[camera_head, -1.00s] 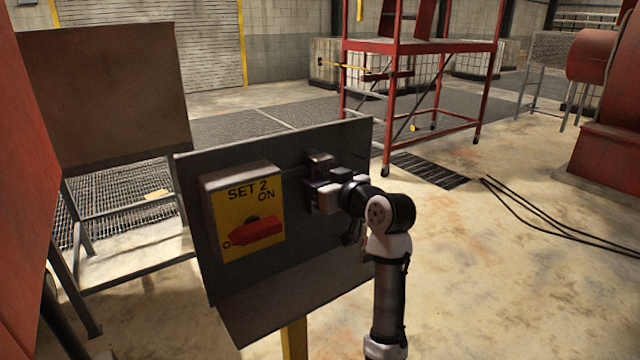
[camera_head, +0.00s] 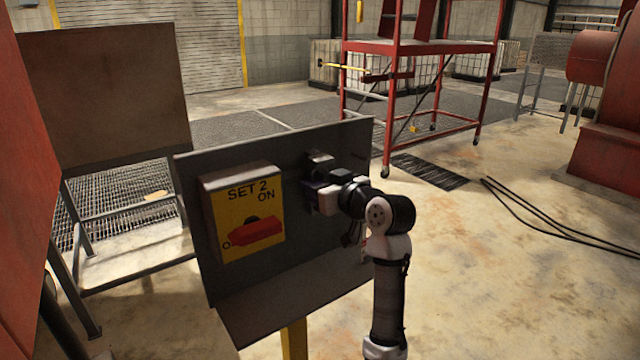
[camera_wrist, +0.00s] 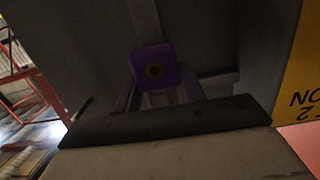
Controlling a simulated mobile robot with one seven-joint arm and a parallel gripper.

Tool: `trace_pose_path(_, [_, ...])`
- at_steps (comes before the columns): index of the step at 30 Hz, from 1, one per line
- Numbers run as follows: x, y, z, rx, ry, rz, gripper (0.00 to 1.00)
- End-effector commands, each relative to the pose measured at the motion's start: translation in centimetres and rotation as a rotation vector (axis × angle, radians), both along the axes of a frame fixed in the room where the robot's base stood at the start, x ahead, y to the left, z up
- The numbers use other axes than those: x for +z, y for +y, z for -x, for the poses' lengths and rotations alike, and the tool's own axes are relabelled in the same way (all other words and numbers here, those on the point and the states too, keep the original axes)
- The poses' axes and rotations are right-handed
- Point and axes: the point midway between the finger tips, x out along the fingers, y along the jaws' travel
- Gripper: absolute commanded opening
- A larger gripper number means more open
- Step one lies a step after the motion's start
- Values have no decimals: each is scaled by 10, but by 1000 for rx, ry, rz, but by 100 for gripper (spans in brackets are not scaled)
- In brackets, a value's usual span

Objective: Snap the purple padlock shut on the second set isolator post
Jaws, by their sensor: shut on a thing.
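The yellow SET 2 isolator (camera_head: 243,215) with its red handle (camera_head: 255,231) is left of my gripper. A red wheeled frame (camera_head: 420,47) stands behind. Black cables (camera_head: 550,228) lie on the floor to the right, where much of the floor is clear.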

Motion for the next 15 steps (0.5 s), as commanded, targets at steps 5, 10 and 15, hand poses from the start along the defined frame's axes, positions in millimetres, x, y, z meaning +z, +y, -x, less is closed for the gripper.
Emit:
trace_pose_path(5, [1, 0, 0, 0, -1, 0, 51])
trace_pose_path(10, [1, 0, 0, 0, -1, 0, 65])
trace_pose_path(15, [0, 0, 0, 0, 1, 1, 65])
